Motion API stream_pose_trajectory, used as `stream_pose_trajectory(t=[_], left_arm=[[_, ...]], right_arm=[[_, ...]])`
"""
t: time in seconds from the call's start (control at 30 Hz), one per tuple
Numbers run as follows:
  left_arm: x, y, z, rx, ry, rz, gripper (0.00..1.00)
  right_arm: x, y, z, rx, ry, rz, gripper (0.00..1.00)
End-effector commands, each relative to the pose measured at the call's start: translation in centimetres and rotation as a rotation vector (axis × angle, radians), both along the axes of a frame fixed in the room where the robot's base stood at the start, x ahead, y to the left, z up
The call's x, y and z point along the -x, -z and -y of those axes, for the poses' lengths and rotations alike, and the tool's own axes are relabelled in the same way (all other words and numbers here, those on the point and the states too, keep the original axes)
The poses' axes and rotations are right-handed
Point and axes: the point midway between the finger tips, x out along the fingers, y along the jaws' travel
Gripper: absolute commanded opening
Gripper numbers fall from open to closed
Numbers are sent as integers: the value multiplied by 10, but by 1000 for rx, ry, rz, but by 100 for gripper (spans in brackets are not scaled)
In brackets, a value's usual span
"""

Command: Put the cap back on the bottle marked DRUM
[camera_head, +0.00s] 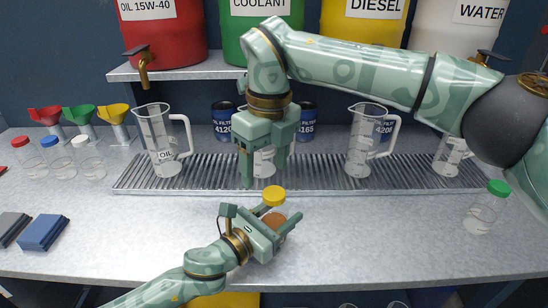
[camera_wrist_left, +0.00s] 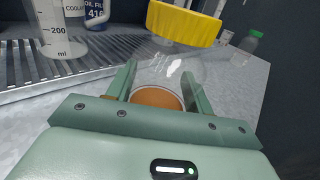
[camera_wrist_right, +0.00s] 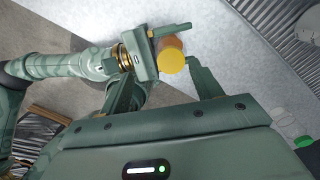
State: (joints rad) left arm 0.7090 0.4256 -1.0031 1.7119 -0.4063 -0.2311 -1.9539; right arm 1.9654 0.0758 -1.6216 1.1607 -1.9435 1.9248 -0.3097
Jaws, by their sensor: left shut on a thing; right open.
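My left gripper (camera_head: 281,213) is shut on a clear bottle (camera_wrist_left: 165,72) with brown liquid low inside, held over the front of the bench. A yellow cap (camera_head: 273,195) sits at the bottle's top; it also shows in the left wrist view (camera_wrist_left: 183,24) and the right wrist view (camera_wrist_right: 171,61). I cannot tell whether it is screwed down. I cannot read a DRUM mark on this bottle. My right gripper (camera_head: 264,174) is open and empty, pointing down above and behind the cap. In the right wrist view the cap shows beyond and between its fingers.
Bottles with red, blue and white caps (camera_head: 90,163) stand at the left, and a green-capped bottle (camera_head: 484,212) at the right. Measuring jugs (camera_head: 160,140) stand on the grooved drain tray (camera_head: 215,178) behind. Folded cloths (camera_head: 43,232) lie front left.

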Motion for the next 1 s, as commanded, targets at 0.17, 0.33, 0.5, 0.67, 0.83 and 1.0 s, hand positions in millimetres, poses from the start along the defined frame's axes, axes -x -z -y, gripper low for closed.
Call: stream_pose_trajectory(t=[0.17, 0.33, 0.5, 0.67, 0.83, 1.0], left_arm=[[0, 0, 0, -1, -1, -1, 0], [0, 0, 0, -1, -1, -1, 0], [0, 0, 0, -1, -1, -1, 0], [0, 0, 0, -1, -1, -1, 0], [0, 0, 0, -1, -1, -1, 0], [0, 0, 0, -1, -1, -1, 0]], right_arm=[[-4, -23, 10, 31, 0, 17, 64], [-2, -24, 15, 58, -12, 7, 64], [-2, -23, 15, 57, -12, 8, 64], [-2, -17, 15, 58, -13, 7, 64], [-2, 8, 15, 58, -12, 4, 64], [-2, 34, 15, 57, -10, 5, 64]])
